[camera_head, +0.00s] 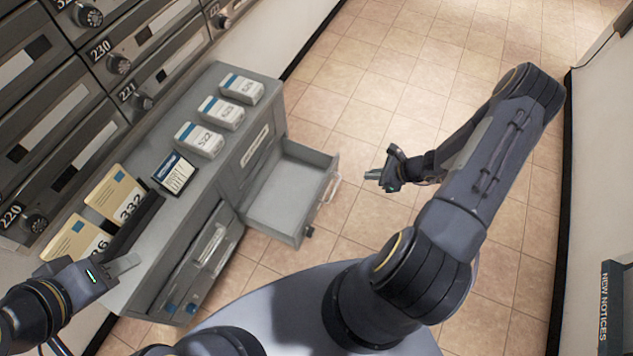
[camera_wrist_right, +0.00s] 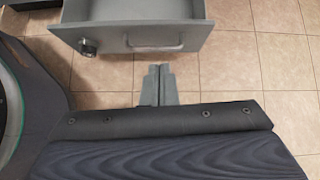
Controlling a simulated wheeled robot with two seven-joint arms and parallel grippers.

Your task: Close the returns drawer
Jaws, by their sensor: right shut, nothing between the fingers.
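An open grey drawer (camera_head: 290,190) sticks out from the right end of the low grey cabinet (camera_head: 262,70); it looks empty inside. A label above it is too small to read. Its front has a bar handle (camera_head: 332,187) and a dark round knob or lock. The wrist view shows the drawer front (camera_wrist_right: 190,18) and handle (camera_wrist_right: 155,46) just beyond my fingers. My right gripper (camera_head: 372,175) is shut and empty, in front of the handle and apart from it; it also shows in the wrist view (camera_wrist_right: 158,72). My left gripper (camera_head: 132,262) is at the cabinet's near left end; its jaw opening is unclear.
White card boxes (camera_head: 221,112) and a dark sign (camera_head: 174,173) stand on the cabinet top, with yellow numbered cards (camera_head: 118,195) at left. Mailboxes line the wall behind. Another front with a handle (camera_head: 208,248) is left of the drawer. Tiled floor (camera_head: 375,75) beyond is clear.

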